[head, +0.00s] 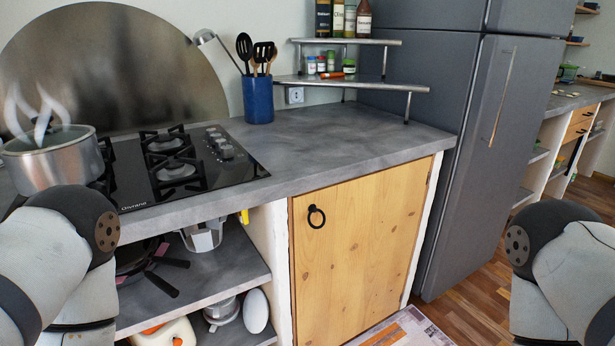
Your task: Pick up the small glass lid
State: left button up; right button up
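I cannot clearly make out a small glass lid in the head view. A steaming metal pot (62,168) stands at the left end of the black gas hob. A smaller metal pot (203,238) sits on the open shelf under the counter. My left arm comes in at the lower left and my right arm at the lower right. Both grippers are outside the picture.
The grey counter (330,140) is clear right of the hob (190,165). A blue utensil pot (258,100) stands at the back, beside a small two-tier rack (385,86). A wooden cabinet door (355,250) is shut. A tall grey fridge (475,130) stands right of the counter.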

aim_at(56, 136)
jog(key=u, duration=1.4)
